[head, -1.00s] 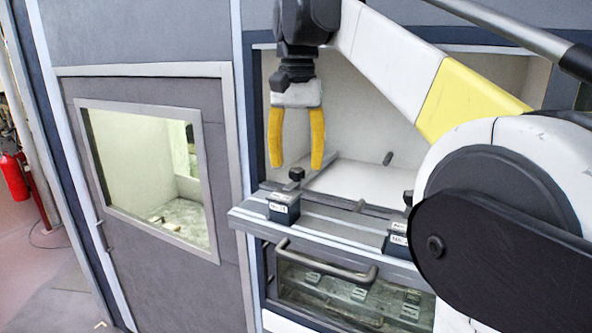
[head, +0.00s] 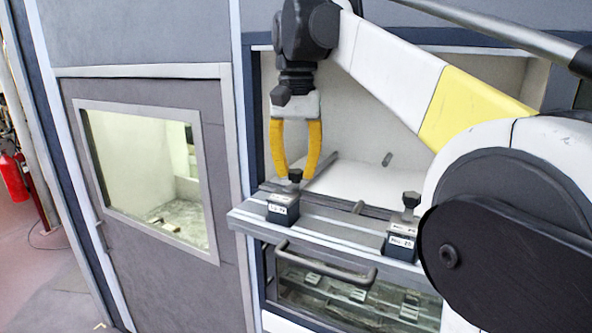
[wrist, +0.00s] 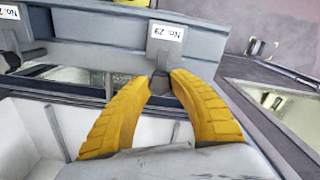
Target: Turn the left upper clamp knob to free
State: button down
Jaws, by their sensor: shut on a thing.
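The left upper clamp knob (head: 295,176) is a black knob on a dark, white-labelled block (head: 283,207) at the left end of the grey ledge. My gripper (head: 295,179) points down with its two yellow fingers on either side of the knob and is shut on it. The wrist view shows the fingertips (wrist: 160,78) closing in on the dark knob (wrist: 160,84), with the labelled block (wrist: 164,38) just beyond. The fingers hide parts of the knob's sides there.
A second black knob (head: 411,200) stands on a labelled block (head: 400,242) further right, close to my arm. A bar handle (head: 325,262) sticks out below the ledge (head: 340,228), above a window. An open chamber (head: 395,130) lies behind. A windowed door (head: 155,185) is on the left.

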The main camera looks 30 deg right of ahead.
jog(key=shift+n, duration=0.3)
jog(key=n+p, duration=0.1)
jog(key=n, duration=0.2)
jog(key=shift+r+n, duration=0.1)
jog(key=shift+n, duration=0.3)
jog(key=n+p, duration=0.1)
jog(key=n, duration=0.8)
jog(key=shift+p, duration=0.35)
jog(key=n, duration=0.4)
jog(key=c, duration=1.1)
grip_release()
jog(key=shift+c, duration=0.2)
